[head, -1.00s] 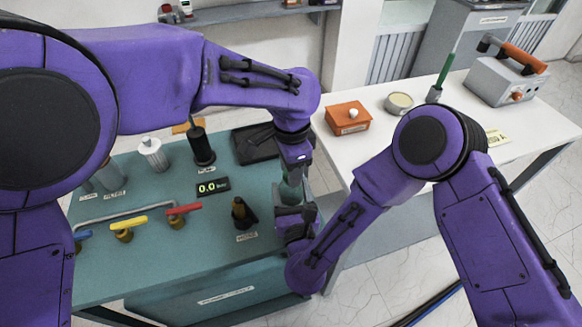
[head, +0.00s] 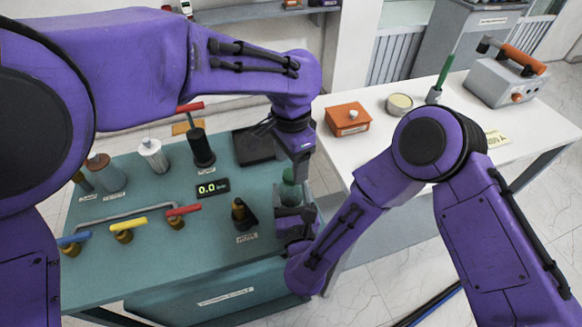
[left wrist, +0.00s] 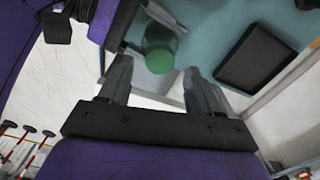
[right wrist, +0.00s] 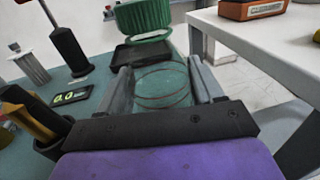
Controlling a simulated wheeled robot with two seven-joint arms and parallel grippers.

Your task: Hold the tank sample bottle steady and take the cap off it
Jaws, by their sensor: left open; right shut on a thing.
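The tank sample bottle (right wrist: 163,85) is clear and stands between the fingers of my right gripper (right wrist: 163,88), which is shut on it. The green ribbed cap (right wrist: 143,17) shows above the bottle in the right wrist view; I cannot tell whether it is seated tightly. In the head view the cap (head: 290,192) is just below my left gripper (head: 300,168). In the left wrist view the round cap (left wrist: 160,58) lies beyond and between the spread fingertips of my left gripper (left wrist: 155,82), which is open and apart from it. My right gripper (head: 293,218) partly hides the bottle in the head view.
A white table at the right carries an orange box (head: 348,118).

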